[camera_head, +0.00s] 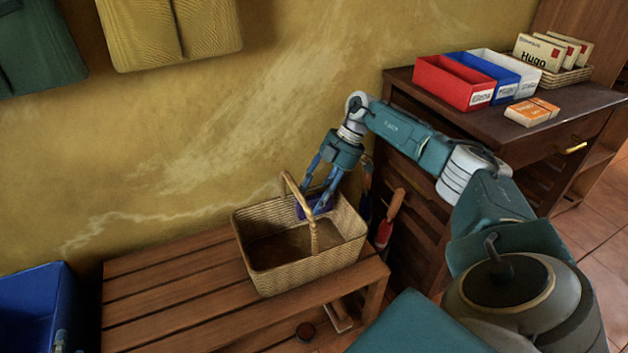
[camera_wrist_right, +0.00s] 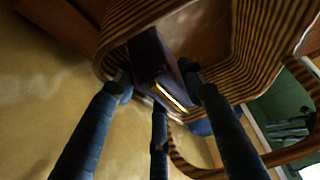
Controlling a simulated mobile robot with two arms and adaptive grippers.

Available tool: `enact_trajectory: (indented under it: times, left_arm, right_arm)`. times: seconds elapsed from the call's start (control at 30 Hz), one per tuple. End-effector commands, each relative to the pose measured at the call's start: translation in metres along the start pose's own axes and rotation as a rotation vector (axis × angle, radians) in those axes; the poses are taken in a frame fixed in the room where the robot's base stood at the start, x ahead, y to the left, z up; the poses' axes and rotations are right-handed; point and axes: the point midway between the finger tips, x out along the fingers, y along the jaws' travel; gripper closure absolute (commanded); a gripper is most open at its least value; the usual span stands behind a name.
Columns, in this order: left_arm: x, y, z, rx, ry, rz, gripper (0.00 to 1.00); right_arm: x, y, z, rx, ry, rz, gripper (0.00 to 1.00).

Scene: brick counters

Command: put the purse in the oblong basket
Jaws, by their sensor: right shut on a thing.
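The oblong basket (camera_head: 262,267) is woven wicker with an arched handle and stands on a slatted wooden bench. My right gripper (camera_head: 318,203) reaches down into its back right part and is shut on the dark purple purse (camera_head: 302,208). In the right wrist view the purse (camera_wrist_right: 150,62) sits between my fingers, with a gold strip on it, close to the basket's wicker wall (camera_wrist_right: 115,40). I cannot tell whether the purse touches the basket floor. At the bottom left edge, a small bluish tip (camera_head: 60,340) may be my left gripper; its jaws do not show clearly.
The slatted bench (camera_head: 165,285) has free room left of the basket. A blue bin (camera_head: 30,305) is at the lower left. A dark cabinet (camera_head: 425,215) stands on the right with red, blue and white boxes on top. A red-handled tool (camera_head: 388,222) is beside the basket.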

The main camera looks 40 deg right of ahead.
Motion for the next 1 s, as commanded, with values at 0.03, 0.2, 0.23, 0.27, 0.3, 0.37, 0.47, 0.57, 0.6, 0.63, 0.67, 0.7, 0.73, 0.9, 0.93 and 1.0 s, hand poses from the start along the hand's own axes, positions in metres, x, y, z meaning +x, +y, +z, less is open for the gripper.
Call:
enact_trajectory:
  times: [0.03, 0.2, 0.23, 0.27, 0.3, 0.37, 0.47, 0.57, 0.6, 0.63, 0.67, 0.7, 0.73, 0.9, 0.93, 1.0]
  left_arm:
    - [0.0, 0.0, -0.002, 0.0, 0.009, 0.001, 0.63]
    - [0.001, 0.001, -0.005, 0.0, 0.022, 0.002, 0.63]
    - [0.001, 0.001, -0.005, -0.001, 0.022, 0.002, 0.63]
    - [0.001, 0.001, -0.005, 0.0, 0.022, 0.002, 0.63]
    - [0.001, 0.001, -0.005, -0.001, 0.022, 0.002, 0.63]
    - [0.001, 0.001, -0.005, 0.0, 0.022, 0.002, 0.63]
    - [0.001, 0.001, -0.005, 0.0, 0.022, 0.001, 0.63]
    - [0.001, 0.001, -0.005, 0.0, 0.022, 0.001, 0.63]
    - [0.001, 0.001, -0.005, 0.0, 0.022, 0.001, 0.63]
    - [0.001, 0.001, -0.005, 0.0, 0.022, 0.001, 0.63]
    - [0.001, 0.001, -0.005, 0.0, 0.022, 0.001, 0.63]
    - [0.001, 0.001, -0.005, 0.0, 0.022, 0.001, 0.63]
    - [0.001, 0.001, -0.005, 0.0, 0.022, 0.001, 0.63]
    - [0.001, 0.001, -0.005, 0.0, 0.022, 0.002, 0.63]
    - [0.001, 0.001, -0.005, 0.0, 0.022, 0.002, 0.63]
    - [0.001, 0.001, -0.005, 0.0, 0.021, 0.001, 0.63]
  right_arm:
    - [0.0, 0.0, 0.0, 0.0, 0.001, 0.001, 0.89]
    - [0.0, 0.0, 0.0, 0.0, 0.001, 0.001, 0.89]
    - [0.0, 0.0, 0.0, 0.0, 0.001, 0.001, 0.89]
    - [0.0, 0.0, 0.0, 0.0, 0.001, 0.001, 0.89]
    - [0.0, 0.0, 0.0, 0.0, 0.001, 0.001, 0.89]
    - [0.0, 0.0, 0.0, 0.0, 0.001, 0.001, 0.89]
    - [0.0, 0.0, 0.0, 0.0, 0.001, 0.001, 0.54]
    - [0.0, 0.0, 0.0, 0.0, 0.0, 0.001, 0.38]
    - [0.0, 0.0, 0.0, 0.0, 0.0, 0.001, 0.38]
    - [0.0, 0.0, 0.0, 0.0, 0.0, 0.001, 0.38]
    - [0.0, 0.0, 0.0, 0.0, 0.0, 0.001, 0.38]
    - [0.0, 0.0, 0.0, 0.0, 0.0, 0.001, 0.38]
    - [0.0, 0.0, 0.0, 0.0, 0.0, 0.001, 0.38]
    - [-0.003, 0.001, 0.001, 0.0, -0.001, 0.002, 0.38]
    - [-0.006, 0.001, 0.001, 0.0, -0.001, 0.003, 0.38]
    - [-0.015, 0.001, 0.001, 0.0, -0.001, 0.004, 0.38]
